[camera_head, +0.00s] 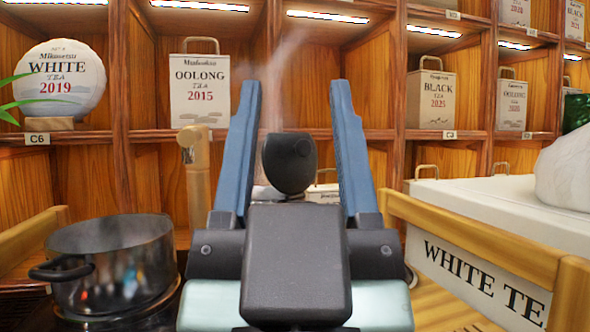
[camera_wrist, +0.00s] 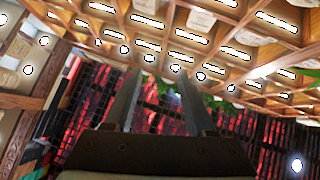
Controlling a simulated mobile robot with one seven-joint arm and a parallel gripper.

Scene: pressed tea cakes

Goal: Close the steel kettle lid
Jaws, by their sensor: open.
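My gripper (camera_head: 294,84) is open and empty, its two blue fingers pointing up in the head view. Between and behind the fingers is a dark rounded piece (camera_head: 290,163) with a small knob, which looks like the kettle lid standing raised. Pale steam rises above it. A little shiny metal, perhaps the steel kettle (camera_head: 263,193), shows below it. The rest is hidden behind my gripper and wrist. I cannot tell how far the fingers are from the lid. In the wrist view, my open gripper (camera_wrist: 163,78) has nothing between its fingers, and no kettle shows.
A dark pot (camera_head: 115,265) stands at lower left. A wooden post (camera_head: 197,185) rises beside my gripper. On the right are a wooden rail (camera_head: 475,235) and a white box (camera_head: 475,275) marked WHITE TE. Shelves (camera_head: 300,134) with tea packages line the back.

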